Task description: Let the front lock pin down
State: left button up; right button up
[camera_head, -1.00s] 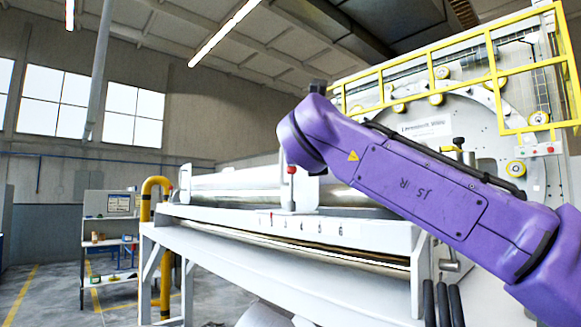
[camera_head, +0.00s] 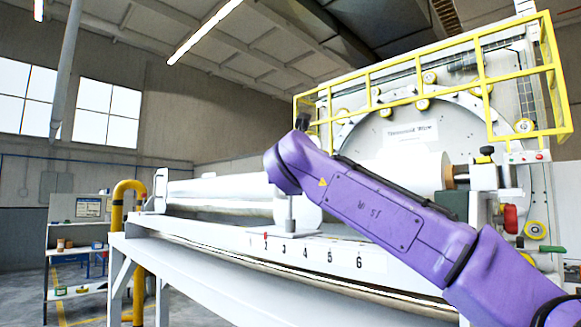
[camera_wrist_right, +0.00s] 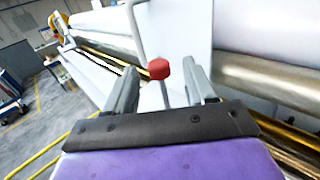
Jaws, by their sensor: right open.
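In the right wrist view, a red knob (camera_wrist_right: 159,69) on a thin pale rod, which looks like the front lock pin, shows between my right gripper's fingers. My right gripper (camera_wrist_right: 160,82) is open, one finger on each side of the knob, with a gap visible on both sides. In the head view, my purple right arm covers the knob; a short grey post (camera_head: 290,212) stands on the white bench below it. My left gripper is not in view.
The long white bench (camera_head: 215,228) carries metal rollers (camera_head: 225,192) and a strip numbered 1 to 6. Behind it stands a large wrapping machine with a yellow railing (camera_head: 405,80). A yellow pipe (camera_head: 118,205) and a shelf stand at the left.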

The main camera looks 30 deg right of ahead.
jog(key=x, duration=0.2)
jog(key=p+x, duration=0.1)
jog(key=x, duration=0.2)
jog(key=shift+w+a+f, duration=0.2)
jog(key=shift+f, duration=0.05)
jog(key=shift+s+r, duration=0.1)
jog(key=shift+s, duration=0.25)
jog(key=shift+a, duration=0.1)
grip_shut()
notch_tip(320, 180, down, 3)
jog(key=b, duration=0.2)
jog(key=shift+b, duration=0.35)
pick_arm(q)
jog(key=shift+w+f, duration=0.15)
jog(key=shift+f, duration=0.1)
pick_arm(e)
jog(key=shift+c, duration=0.4)
grip_release()
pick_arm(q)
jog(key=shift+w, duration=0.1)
pick_arm(e)
jog(key=shift+o, duration=0.4)
jog(key=shift+w, duration=0.25)
